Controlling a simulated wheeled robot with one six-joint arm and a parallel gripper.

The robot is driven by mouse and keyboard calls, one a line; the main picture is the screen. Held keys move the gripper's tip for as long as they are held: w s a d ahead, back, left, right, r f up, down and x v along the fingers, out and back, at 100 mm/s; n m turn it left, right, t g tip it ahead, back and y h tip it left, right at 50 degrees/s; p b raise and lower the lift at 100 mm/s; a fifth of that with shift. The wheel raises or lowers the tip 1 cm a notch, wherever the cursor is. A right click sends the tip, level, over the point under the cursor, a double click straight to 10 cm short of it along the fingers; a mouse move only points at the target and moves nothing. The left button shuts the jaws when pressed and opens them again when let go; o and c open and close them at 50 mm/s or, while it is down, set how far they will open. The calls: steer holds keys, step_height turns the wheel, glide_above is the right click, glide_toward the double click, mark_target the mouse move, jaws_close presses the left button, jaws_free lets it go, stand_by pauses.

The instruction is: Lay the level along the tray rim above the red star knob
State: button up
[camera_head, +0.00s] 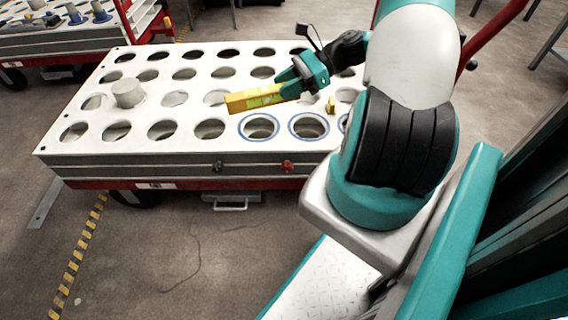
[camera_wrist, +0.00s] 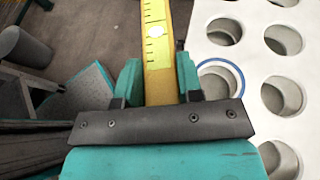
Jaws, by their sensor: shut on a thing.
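A yellow level (camera_head: 253,100) is held roughly horizontal by my gripper (camera_head: 294,86), which is shut on it near its right part; its free end points left. In the wrist view the level (camera_wrist: 155,45) runs upward from between the fingers (camera_wrist: 158,84), with floor seen beneath it and the tray's edge to its right, roughly parallel. It appears raised, apart from the tray. The red star knob (camera_head: 287,166) is on the front side of the white tray (camera_head: 90,148), below the rim and lower right of the level. The knob is not visible in the wrist view.
The tray has rows of round holes, some ringed blue (camera_head: 259,127). A pale cylinder (camera_head: 128,93) stands at its left. A black knob (camera_head: 218,166) is left of the red one. A small yellow piece (camera_head: 330,105) shows near my arm. The front rim looks clear.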

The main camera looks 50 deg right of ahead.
mark_target(302, 144)
steer(key=s+d+m+t+h+b, duration=0.3)
steer(key=d+m+b, duration=0.1)
steer(key=b, duration=0.1)
steer(key=shift+n, duration=0.3)
steer(key=f+b, duration=0.5)
steer(key=f, duration=0.4)
steer(key=f+b, duration=0.5)
steer(key=f, duration=0.4)
steer(key=shift+w+d+f+b, duration=0.15)
steer(key=shift+w+f+b, duration=0.05)
steer(key=shift+f+b, duration=0.1)
steer(key=shift+r, duration=0.1)
steer(key=o, duration=1)
